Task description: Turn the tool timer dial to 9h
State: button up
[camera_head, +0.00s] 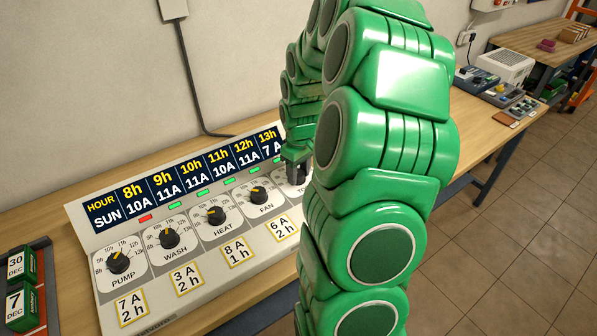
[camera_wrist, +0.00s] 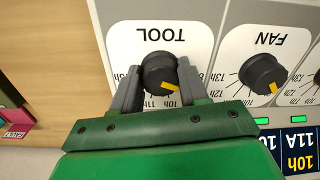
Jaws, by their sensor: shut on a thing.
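The tool timer dial (camera_wrist: 158,70) is a black round knob with a yellow pointer on a white plate marked TOOL, upside down in the wrist view. My gripper (camera_wrist: 161,76) is shut on the dial, one grey finger on each side. The yellow pointer aims down and to the right, close to the 10h mark. The 9h mark is hidden by the right finger; 11h, 13h and 8h show partly. In the head view my gripper (camera_head: 296,165) reaches down at the panel's right end, and my arm hides most of the TOOL dial.
The sloped timer panel (camera_head: 190,283) has PUMP (camera_head: 119,262), WASH, HEAT and FAN (camera_wrist: 263,72) dials; FAN is beside TOOL. An hour display (camera_head: 185,180) runs along its top. A farther bench (camera_head: 540,62) is at back right.

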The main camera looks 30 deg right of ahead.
aim_at(299, 173)
jog(key=shift+a+m, duration=0.1)
jog(key=shift+m, duration=2)
jog(key=o, duration=1.1)
jog(key=shift+c, duration=0.2)
jog(key=shift+r, duration=3.9)
